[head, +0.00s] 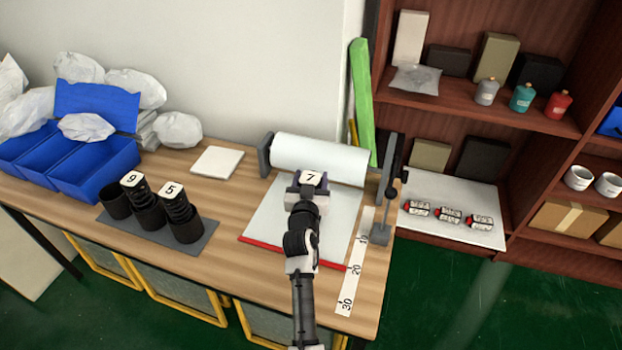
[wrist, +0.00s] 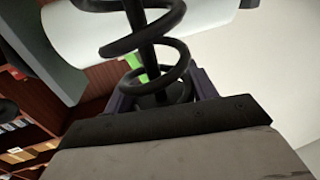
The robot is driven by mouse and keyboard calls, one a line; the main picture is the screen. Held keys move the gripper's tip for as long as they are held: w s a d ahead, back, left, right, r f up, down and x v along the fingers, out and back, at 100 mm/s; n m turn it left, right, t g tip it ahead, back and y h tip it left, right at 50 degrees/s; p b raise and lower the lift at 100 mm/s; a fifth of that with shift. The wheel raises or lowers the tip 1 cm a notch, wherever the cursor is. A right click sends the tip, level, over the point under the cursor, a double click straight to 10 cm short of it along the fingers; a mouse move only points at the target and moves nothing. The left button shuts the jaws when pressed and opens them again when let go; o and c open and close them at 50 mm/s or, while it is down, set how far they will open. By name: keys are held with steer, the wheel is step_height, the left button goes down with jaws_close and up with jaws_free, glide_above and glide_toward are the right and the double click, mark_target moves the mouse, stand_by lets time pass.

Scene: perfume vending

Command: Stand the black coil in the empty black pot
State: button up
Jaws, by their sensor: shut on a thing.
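My gripper (head: 308,190) is shut on a black coil (wrist: 172,60) above the white sheet on the bench. In the wrist view the coil's open loops wind around a dark central stem, and its lower end is between my fingers. In the head view my gripper mostly hides the coil, and a white tag (head: 311,177) reading 7 shows on top. The empty black pot (head: 116,204) is the leftmost of three on a grey mat (head: 140,232), well to the left of my gripper. The other two pots hold coils tagged 9 (head: 131,179) and 5 (head: 170,190).
Blue bins (head: 100,175) with white bags stand behind the pots at left. A paper roll (head: 320,158) on a stand is just behind my gripper. A white tile (head: 217,162) lies on the bench. Bare wood separates the pot mat from the white sheet (head: 265,215).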

steer(key=shift+f, duration=0.2)
steer(key=o, duration=1.3)
steer(key=shift+r, duration=0.1)
steer(key=shift+o, duration=0.2)
steer(key=shift+r, duration=0.2)
steer(key=s+a+b, duration=0.1)
steer(key=s+b, duration=0.2)
steer(key=s, duration=0.9)
steer(key=shift+a, duration=0.15)
